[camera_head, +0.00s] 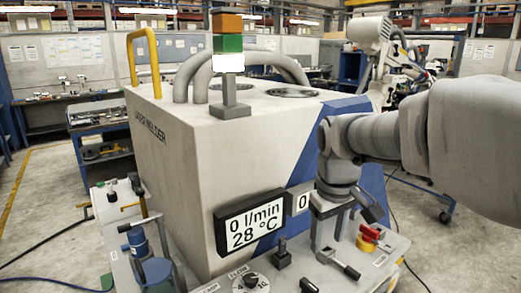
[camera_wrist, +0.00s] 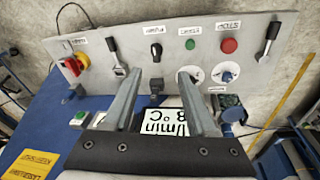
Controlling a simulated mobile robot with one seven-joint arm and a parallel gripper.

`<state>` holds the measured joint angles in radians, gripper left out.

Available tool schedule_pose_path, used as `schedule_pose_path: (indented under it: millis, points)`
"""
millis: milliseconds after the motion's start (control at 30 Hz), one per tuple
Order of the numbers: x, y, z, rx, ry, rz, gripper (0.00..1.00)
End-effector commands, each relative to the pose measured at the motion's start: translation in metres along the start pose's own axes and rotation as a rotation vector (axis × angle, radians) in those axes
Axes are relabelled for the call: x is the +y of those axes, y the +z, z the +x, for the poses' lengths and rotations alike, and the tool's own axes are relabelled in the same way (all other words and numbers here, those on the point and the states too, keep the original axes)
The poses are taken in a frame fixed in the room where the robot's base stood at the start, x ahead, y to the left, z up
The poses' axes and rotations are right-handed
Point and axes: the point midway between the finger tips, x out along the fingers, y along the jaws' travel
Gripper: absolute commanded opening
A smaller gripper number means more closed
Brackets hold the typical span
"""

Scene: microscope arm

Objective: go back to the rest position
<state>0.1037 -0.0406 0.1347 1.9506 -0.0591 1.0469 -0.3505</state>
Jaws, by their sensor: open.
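My gripper (camera_head: 328,232) points down above the right part of the machine's control panel (camera_head: 375,275), at the end of my grey arm reaching in from the right. Its two fingers stand apart in the wrist view (camera_wrist: 157,85), with nothing held between them. A dark square knob (camera_wrist: 155,86) and part of the display show behind the gap. I cannot tell whether the fingertips touch the panel.
The large grey machine (camera_head: 200,150) carries a display (camera_head: 250,222) reading 0 l/min and 28 °C. The panel holds a red-yellow switch (camera_wrist: 76,64), two levers (camera_wrist: 268,42), a green button (camera_wrist: 190,44) and a red button (camera_wrist: 229,46). A signal tower (camera_head: 229,62) stands on top.

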Motion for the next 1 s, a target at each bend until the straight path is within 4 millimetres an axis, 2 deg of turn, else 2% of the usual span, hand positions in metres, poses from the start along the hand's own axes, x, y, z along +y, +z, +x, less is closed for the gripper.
schedule_pose_path:
  millis: [100, 300, 600, 800, 1000]
  points:
    - [-0.012, 0.029, -0.019, 0.054, 0.024, 0.073, 0.57]
    - [-0.030, 0.076, -0.036, 0.145, 0.043, 0.200, 0.57]
    - [-0.056, 0.135, -0.037, 0.274, 0.027, 0.365, 0.57]
    - [-0.062, 0.150, -0.033, 0.310, 0.014, 0.412, 0.57]
    - [-0.063, 0.151, -0.033, 0.311, 0.012, 0.418, 0.57]
